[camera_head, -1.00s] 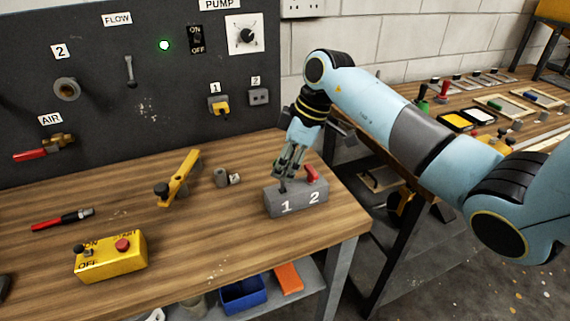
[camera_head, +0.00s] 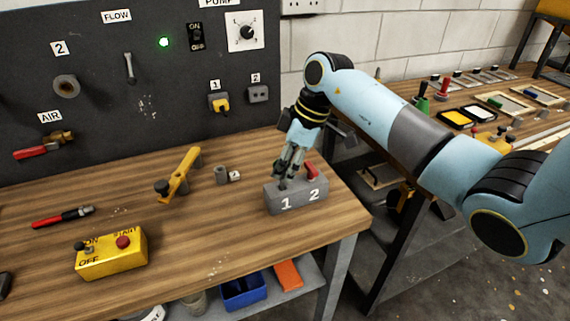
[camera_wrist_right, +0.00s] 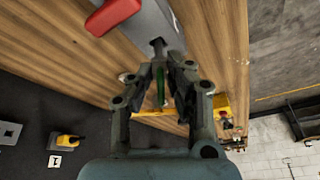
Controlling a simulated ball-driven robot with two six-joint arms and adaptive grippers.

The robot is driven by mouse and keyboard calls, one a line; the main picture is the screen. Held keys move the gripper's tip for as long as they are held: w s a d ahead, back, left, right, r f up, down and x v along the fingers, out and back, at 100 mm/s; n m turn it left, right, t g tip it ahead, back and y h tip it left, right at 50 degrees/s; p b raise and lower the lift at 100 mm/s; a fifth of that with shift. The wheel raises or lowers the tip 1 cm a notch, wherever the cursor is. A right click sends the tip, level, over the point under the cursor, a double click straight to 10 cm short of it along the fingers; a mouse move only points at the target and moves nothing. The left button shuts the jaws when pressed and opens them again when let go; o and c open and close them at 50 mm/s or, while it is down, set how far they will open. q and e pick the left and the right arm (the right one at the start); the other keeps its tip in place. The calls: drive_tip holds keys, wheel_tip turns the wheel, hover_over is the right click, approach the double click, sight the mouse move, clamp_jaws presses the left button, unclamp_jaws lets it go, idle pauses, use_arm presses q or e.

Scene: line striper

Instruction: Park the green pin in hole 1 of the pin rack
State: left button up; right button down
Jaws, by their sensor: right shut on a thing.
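The grey pin rack (camera_head: 296,202), marked 1 and 2, stands near the right front of the wooden bench. A red pin (camera_head: 312,172) stands in hole 2; its red head (camera_wrist_right: 113,14) shows in the right wrist view. My right gripper (camera_head: 284,177) is over the hole 1 side and points down. It is shut on the green pin (camera_wrist_right: 160,84), whose green part shows between the fingers. The pin's dark lower end meets the rack at hole 1; how deep it sits I cannot tell. My left gripper is not in view.
A yellow ON/OFF box (camera_head: 111,254), a red-handled tool (camera_head: 63,217), a yellow lever (camera_head: 179,175) and a small grey fitting (camera_head: 222,174) lie left of the rack. The dark panel (camera_head: 110,90) rises behind. The bench between them is clear.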

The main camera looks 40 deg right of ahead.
drive_tip(key=shift+f+b, duration=0.4)
drive_tip(key=shift+f, duration=0.95)
idle(0.3)
drive_tip(key=c, duration=1.2)
unclamp_jaws()
drive_tip(key=shift+o, duration=0.4)
drive_tip(key=shift+o, duration=1.2)
drive_tip(key=p+v, duration=0.4)
drive_tip(key=p, duration=0.1)
drive_tip(key=shift+r, duration=0.3)
drive_tip(key=shift+p+v, duration=1)
drive_tip(key=shift+v, duration=0.25)
drive_tip(key=shift+s+f, duration=0.1)
